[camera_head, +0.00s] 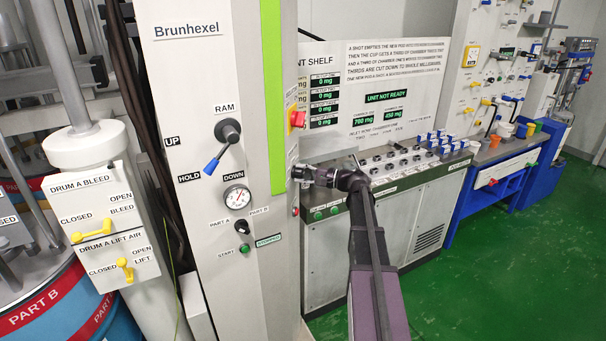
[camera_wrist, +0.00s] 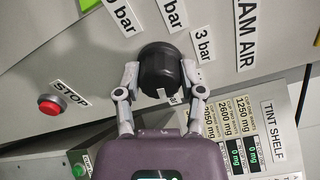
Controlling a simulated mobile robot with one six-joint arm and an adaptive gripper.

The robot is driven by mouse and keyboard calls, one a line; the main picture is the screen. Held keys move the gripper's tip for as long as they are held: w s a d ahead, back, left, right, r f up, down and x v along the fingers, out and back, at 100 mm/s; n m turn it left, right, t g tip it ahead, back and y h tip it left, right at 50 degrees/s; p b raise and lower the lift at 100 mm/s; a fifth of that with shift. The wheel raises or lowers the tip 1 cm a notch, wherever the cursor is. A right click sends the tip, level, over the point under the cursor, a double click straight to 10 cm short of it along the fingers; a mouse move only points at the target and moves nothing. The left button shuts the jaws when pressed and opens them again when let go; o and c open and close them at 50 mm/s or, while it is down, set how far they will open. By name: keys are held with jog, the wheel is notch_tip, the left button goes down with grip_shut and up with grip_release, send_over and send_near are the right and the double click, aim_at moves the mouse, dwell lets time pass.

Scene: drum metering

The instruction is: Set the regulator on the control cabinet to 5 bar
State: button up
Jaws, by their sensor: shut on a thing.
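The regulator is a black round knob (camera_wrist: 160,66) on the cabinet's side face in the wrist view. Labels around it include a "3 bar" label (camera_wrist: 203,45) to its upper right. Two more bar labels above are cut off by the frame edge, and one below is partly covered. My gripper (camera_wrist: 160,80) has a finger on each side of the knob and is shut on it. I cannot make out the knob's pointer or its setting. In the head view my gripper (camera_head: 302,173) is at the right side of the tall cabinet (camera_head: 215,70); the knob cannot be made out there.
A red stop button (camera_wrist: 50,105) is left of the knob in the wrist view. A red switch (camera_head: 297,118) sits above my gripper in the head view. The tint shelf console (camera_head: 370,250) stands close behind my arm. Green floor is open at the right.

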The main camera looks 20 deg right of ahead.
jog(key=o, duration=1.1)
jog(key=shift+w+a, duration=0.1)
jog(key=shift+a, duration=0.05)
jog(key=shift+o, duration=0.2)
jog(key=v, duration=1.2)
